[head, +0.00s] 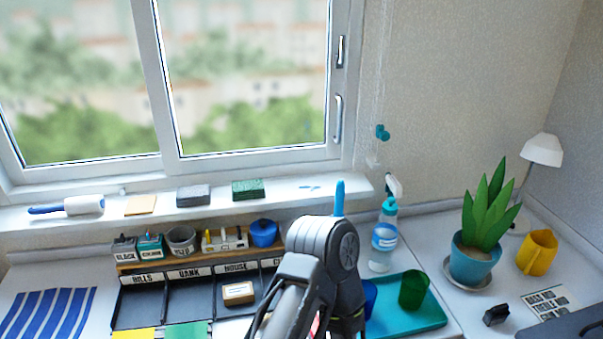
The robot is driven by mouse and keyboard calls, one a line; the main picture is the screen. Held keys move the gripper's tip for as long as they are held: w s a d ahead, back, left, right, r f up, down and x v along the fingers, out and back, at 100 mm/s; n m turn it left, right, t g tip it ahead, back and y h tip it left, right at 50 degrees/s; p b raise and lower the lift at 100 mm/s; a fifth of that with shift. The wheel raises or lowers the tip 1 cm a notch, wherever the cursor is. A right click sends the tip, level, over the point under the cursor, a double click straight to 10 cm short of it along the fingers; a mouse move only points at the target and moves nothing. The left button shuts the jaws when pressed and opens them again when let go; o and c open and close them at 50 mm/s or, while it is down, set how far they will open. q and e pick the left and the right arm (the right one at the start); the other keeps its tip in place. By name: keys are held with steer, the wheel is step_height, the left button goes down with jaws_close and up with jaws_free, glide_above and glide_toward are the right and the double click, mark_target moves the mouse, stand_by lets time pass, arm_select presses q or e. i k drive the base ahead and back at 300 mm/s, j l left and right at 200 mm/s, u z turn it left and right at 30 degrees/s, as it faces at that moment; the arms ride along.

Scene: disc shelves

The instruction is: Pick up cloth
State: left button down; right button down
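A blue-and-white striped cloth (45,315) lies flat on the white surface at the lower left, cut off by the bottom of the head view. One of my arms rises in the lower middle and covers part of the desk. I cannot make out gripper fingers on it, and no other gripper shows.
A lint roller (80,206), grey block (193,195) and green sponge (248,189) sit on the sill. Below is a labelled organizer (138,294). Right are a spray bottle (384,238), teal tray (425,318), potted plant (474,258) and yellow mug (538,252).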

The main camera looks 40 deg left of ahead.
mark_target(244, 190)
steer(key=u, duration=1.8)
steer(key=k+u, duration=0.15)
steer(key=u, duration=0.35)
